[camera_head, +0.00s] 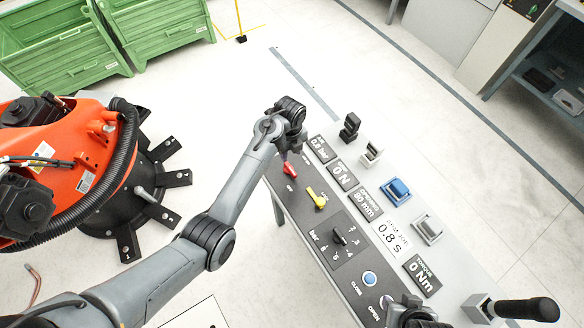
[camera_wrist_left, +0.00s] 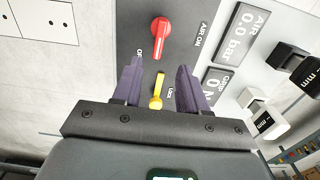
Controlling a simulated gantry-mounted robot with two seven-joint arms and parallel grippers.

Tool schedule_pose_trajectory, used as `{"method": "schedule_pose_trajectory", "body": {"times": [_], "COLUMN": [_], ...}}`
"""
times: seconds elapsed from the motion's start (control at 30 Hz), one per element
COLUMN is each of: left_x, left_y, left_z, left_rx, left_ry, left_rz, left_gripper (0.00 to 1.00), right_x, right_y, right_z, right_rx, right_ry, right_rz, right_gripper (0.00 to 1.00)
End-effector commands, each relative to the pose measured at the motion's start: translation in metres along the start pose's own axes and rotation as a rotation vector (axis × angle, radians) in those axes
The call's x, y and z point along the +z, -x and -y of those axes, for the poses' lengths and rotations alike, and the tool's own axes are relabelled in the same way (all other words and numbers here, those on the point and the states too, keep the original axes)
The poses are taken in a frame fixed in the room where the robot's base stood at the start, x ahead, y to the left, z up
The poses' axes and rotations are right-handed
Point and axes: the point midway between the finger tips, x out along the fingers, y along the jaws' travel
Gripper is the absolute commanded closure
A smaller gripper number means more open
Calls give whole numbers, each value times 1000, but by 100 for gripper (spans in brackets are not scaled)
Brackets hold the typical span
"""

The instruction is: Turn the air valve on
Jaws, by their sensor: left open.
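The red air valve handle (camera_head: 290,169) is at the far end of the sloping dark panel (camera_head: 300,210). In the left wrist view the red handle (camera_wrist_left: 159,38) points down the picture towards my gripper, with the AIR ON lettering to its right. My left gripper (camera_head: 291,149) is over that end of the panel, and its fingers (camera_wrist_left: 157,72) are open and empty in the wrist view. The red handle lies ahead of the fingertips, apart from them. The yellow lock lever (camera_wrist_left: 157,92) shows between the fingers. The air display (camera_wrist_left: 238,35) reads 0.0 bar.
The yellow lever (camera_head: 316,198), a black selector knob (camera_head: 339,236) and a blue button (camera_head: 370,278) follow along the panel. Small blocks stand along its right side, including a blue one (camera_head: 397,188). An orange robot (camera_head: 75,150) stands left. Green crates (camera_head: 65,50) stand behind.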

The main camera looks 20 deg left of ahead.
Motion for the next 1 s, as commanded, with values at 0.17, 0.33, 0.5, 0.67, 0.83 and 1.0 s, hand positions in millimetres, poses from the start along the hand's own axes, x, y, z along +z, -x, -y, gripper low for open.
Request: {"method": "schedule_pose_trajectory", "body": {"times": [0.17, 0.33, 0.5, 0.67, 0.83, 1.0], "left_x": [0, 0, 0, 0, 0, 0], "left_y": [-23, -52, -78, -94, -101, -102], "left_z": [-1, -2, -2, -1, -1, -1], "left_rx": [4, 5, 4, 2, 2, 2], "left_ry": [1, 0, 0, 0, 1, 1], "left_rz": [0, 0, 0, 0, 1, 1], "left_gripper": [57, 57, 57, 57, 57, 57], "right_x": [1, 3, 4, 6, 6, 6], "right_y": [-4, -10, -15, -19, -21, -21], "right_z": [0, 1, 3, 4, 4, 4], "right_rx": [-1, -3, -6, -9, -9, -9], "right_ry": [-1, -4, -8, -11, -12, -11], "right_rz": [-1, -1, -2, -2, -2, -1], "right_gripper": [57, 57, 57, 57, 57, 57]}}
